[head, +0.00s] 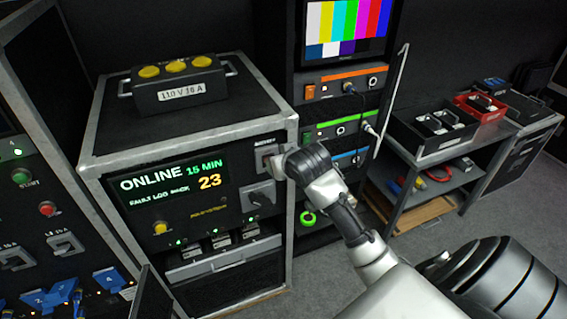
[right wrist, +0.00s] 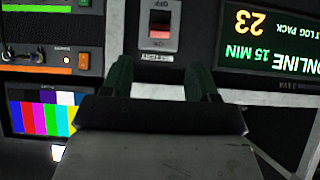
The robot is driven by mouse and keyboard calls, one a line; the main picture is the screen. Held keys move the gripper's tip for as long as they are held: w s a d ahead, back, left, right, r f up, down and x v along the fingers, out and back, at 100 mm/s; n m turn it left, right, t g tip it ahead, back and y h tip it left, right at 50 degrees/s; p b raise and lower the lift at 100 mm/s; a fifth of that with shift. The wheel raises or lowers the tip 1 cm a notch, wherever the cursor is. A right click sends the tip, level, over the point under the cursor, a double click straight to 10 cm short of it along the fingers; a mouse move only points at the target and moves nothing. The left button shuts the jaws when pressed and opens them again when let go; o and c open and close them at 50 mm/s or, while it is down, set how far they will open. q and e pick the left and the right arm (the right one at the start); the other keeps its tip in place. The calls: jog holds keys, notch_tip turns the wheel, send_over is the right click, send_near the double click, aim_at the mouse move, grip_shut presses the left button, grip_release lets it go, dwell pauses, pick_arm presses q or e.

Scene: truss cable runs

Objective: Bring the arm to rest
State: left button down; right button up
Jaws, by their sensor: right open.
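My right arm comes in from the lower right of the head view. Its gripper (head: 274,164) is in front of the upper right of a flight-case unit with a lit display (head: 172,180) reading "ONLINE 15 MIN" and "23". In the right wrist view, which is upside down, the gripper (right wrist: 160,72) is open, its two dark fingers apart with nothing between them. A rocker switch (right wrist: 164,20) with a red part is beyond the fingertips, on the panel. I cannot tell whether the fingers touch the panel. My left gripper is not in view.
A black box with yellow caps (head: 178,88) sits on the case. A bench (head: 432,155) with trays is farther right. Grey floor (head: 335,262) shows between.

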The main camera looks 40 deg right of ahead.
jog(key=s+a+f+n+g+b, duration=0.15)
jog(key=s+f, duration=0.25)
jog(key=f, duration=1)
jog(key=s+a+f+g+y+b, duration=0.1)
jog(key=s+f+g+b, duration=0.2)
jog(key=f, duration=1.1)
jog(key=s+a+f+n+g+b, duration=0.15)
jog(key=s+f, duration=0.35)
jog(key=f, duration=0.9)
jog(key=s+a+f+g+b, duration=0.1)
jog(key=s+a+f+b, duration=0.1)
jog(key=s+f, duration=0.6)
jog(key=s+a+f+n+g+y+b, duration=0.1)
jog(key=s+f, duration=0.6)
jog(key=s, duration=0.7)
jog(key=s+a+f+n+g+b, duration=0.1)
jog(key=s+a+f+b, duration=0.2)
jog(key=s+a+f, duration=0.2)
jog(key=s+f, duration=0.3)
jog(key=s, duration=0.3)
jog(key=shift+f, duration=0.35)
jog(key=shift+a, duration=0.1)
